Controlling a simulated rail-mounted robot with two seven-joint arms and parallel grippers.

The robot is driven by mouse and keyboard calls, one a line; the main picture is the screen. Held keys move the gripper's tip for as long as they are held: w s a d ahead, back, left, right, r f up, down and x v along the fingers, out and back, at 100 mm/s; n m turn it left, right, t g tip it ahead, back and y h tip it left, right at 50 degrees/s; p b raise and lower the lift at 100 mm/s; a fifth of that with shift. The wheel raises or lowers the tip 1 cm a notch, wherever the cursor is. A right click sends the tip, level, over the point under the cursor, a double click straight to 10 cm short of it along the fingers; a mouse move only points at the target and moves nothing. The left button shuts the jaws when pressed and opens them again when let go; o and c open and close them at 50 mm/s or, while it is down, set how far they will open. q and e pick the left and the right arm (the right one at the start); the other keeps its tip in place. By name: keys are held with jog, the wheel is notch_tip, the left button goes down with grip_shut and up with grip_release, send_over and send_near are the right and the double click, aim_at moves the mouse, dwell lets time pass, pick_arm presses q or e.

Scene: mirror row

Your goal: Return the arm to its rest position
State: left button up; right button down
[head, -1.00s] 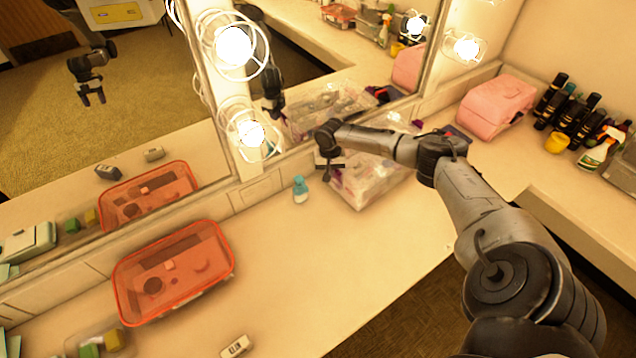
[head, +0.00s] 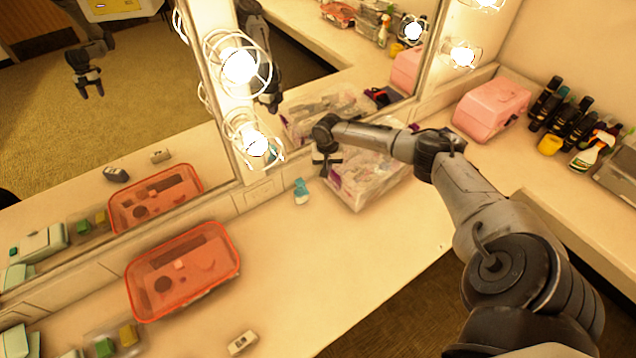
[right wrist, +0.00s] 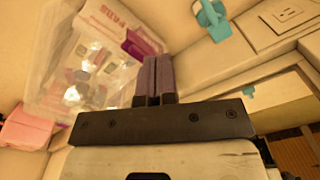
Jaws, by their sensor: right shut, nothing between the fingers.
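My right arm reaches in from the right of the head view. Its gripper (head: 326,168) hangs over the left edge of a clear plastic bin (head: 362,190) by the mirror. In the right wrist view its two fingers (right wrist: 153,78) are together with nothing between them. The bin shows there at upper left (right wrist: 85,62); whether the gripper touches it is not clear. My left gripper is not directly in view; a dark gripper appears in the mirror at upper left.
A red-rimmed clear container (head: 232,279) lies on the counter at left, a small white device (head: 242,343) in front. A pink case (head: 490,108) and several dark bottles stand at right. The middle counter is clear.

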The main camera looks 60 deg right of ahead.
dwell(0.7)
jog(key=s+a+f+n, duration=0.3)
jog(key=a+f+n, duration=0.1)
jog(key=a, duration=0.7)
jog(key=s+a+f+n+y, duration=0.1)
jog(key=s+a+f+n, duration=0.25)
jog(key=a, duration=0.85)
jog(key=s+a+f+n, duration=0.3)
jog(key=s+a+n, duration=0.1)
jog(key=a, duration=0.7)
jog(key=s+a+r+n+t, duration=0.2)
jog(key=s+a+r, duration=0.1)
jog(key=s+a, duration=0.3)
jog(key=s+r+t, duration=0.1)
jog(key=s+r, duration=0.6)
jog(key=r, duration=0.1)
jog(key=shift+a+r+t+h, duration=0.3)
jog(key=shift+a+h, duration=0.1)
